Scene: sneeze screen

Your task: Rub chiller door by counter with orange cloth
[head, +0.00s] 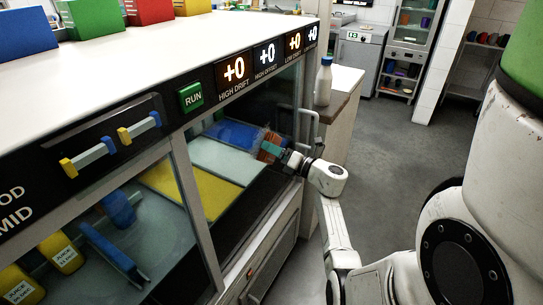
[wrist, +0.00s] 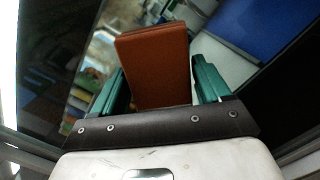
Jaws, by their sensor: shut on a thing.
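The orange cloth (head: 268,146) looks like a folded orange-brown pad. My gripper (head: 277,151), with green fingers, is shut on it; in the wrist view the cloth (wrist: 153,60) stands between the two fingers. The chiller door (head: 262,100) is the dark glass panel at the cabinet's right end, beside the counter (head: 348,88). The cloth is in front of this glass, near its right side. I cannot tell whether it touches the glass. Blue, pale and yellow panels show through or in the glass.
A vertical door handle (head: 310,128) is close to my gripper on the right. Colored boxes (head: 150,10) sit on the cabinet top. The grey floor (head: 385,140) to the right is clear.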

